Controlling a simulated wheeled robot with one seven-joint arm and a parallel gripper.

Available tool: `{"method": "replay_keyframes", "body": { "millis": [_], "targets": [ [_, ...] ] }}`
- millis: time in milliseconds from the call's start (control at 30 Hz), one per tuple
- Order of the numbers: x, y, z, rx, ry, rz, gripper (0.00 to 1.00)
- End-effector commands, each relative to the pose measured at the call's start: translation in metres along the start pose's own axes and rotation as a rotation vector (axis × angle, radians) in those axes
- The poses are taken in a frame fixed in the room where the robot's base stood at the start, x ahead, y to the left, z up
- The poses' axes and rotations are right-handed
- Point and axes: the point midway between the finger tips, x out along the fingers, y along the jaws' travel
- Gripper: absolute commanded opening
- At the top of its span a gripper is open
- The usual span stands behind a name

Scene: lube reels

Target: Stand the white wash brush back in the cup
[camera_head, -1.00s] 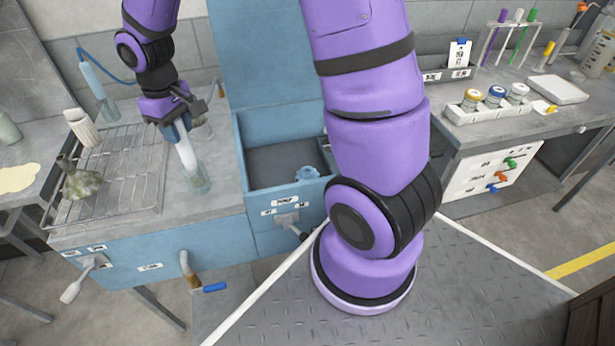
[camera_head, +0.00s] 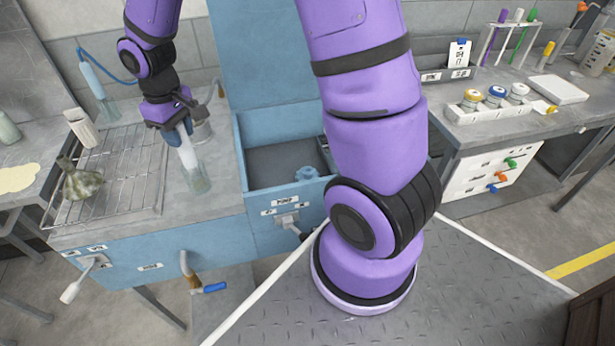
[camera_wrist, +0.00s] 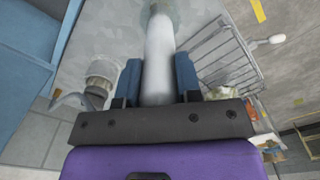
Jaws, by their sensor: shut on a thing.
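The white wash brush (camera_head: 187,152) hangs nearly upright, tilted slightly, below my gripper (camera_head: 181,129) in the head view. My gripper is shut on its upper part. In the wrist view the white brush (camera_wrist: 159,55) runs away from between the two blue fingers (camera_wrist: 158,82). The clear cup (camera_head: 199,181) stands on the grey bench top, and the brush's lower end overlaps its mouth. The cup's rim also shows at the top of the wrist view (camera_wrist: 164,8). How deep the brush sits in the cup is hard to tell.
A wire rack (camera_head: 130,180) with a greyish cloth (camera_head: 82,182) lies left of the cup. An open blue basin (camera_head: 280,160) is to the right. The bench's front edge is close to the cup.

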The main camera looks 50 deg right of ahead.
Motion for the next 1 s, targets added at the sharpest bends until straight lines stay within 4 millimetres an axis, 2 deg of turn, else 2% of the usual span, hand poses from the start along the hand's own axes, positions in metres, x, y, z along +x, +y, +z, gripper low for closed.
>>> {"method": "replay_keyframes", "body": {
  "millis": [67,100,200,233,500,633,1000],
  "targets": [
    [0.001,0.0,0.0,0.0,0.0,0.0,0.0],
    [0.002,0.0,0.0,0.0,0.0,0.0,0.34],
    [0.002,0.0,0.0,0.0,0.0,0.0,0.57],
    [0.001,0.0,0.0,0.0,0.0,0.0,0.62],
    [0.001,0.0,0.0,0.001,0.0,0.0,0.62],
    [-0.007,0.001,0.0,0.002,0.001,0.001,0.62],
    [-0.073,0.001,-0.001,0.002,0.004,0.002,0.62]
  ]
}}
